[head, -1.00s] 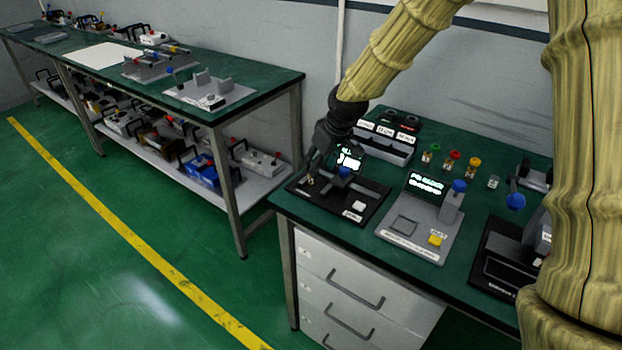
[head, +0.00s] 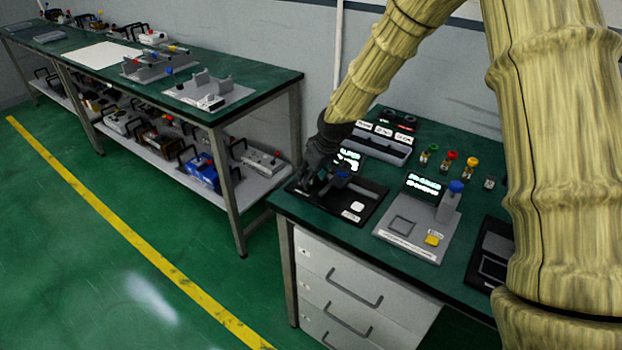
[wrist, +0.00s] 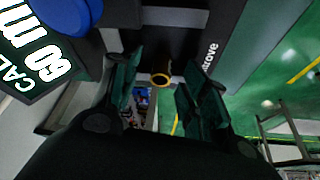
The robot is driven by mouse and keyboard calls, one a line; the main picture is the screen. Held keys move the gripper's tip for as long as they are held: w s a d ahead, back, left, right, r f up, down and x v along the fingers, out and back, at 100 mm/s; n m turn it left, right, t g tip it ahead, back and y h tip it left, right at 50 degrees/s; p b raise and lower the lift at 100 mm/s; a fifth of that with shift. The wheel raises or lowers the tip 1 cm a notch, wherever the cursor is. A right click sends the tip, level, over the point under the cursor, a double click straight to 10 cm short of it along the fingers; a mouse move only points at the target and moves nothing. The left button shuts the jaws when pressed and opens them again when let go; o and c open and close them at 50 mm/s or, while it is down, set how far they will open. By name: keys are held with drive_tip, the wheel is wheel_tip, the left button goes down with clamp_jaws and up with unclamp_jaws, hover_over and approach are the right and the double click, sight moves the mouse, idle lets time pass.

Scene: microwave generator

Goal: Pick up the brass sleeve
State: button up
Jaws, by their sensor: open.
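The brass sleeve (wrist: 161,78) shows in the wrist view as a small dark cylinder with a gold ring at its end. It sits at a black fixture (head: 368,198) on the near-left part of the green bench. My gripper (wrist: 162,85) is open, with one finger on either side of the sleeve and gaps showing between. In the head view my gripper (head: 312,184) is low over the left end of the black fixture. I cannot make out the sleeve there, as my gripper covers that spot.
The fixture has a lit screen (head: 348,160) and a blue knob (wrist: 68,12) close to my gripper. A grey station (head: 412,226) stands to its right, and a label-fronted bin (head: 385,142) behind. Several coloured-top parts stand further right. Open floor lies left of the bench.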

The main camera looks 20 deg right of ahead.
clamp_jaws()
drive_tip(key=shift+r, duration=0.1)
idle(0.3)
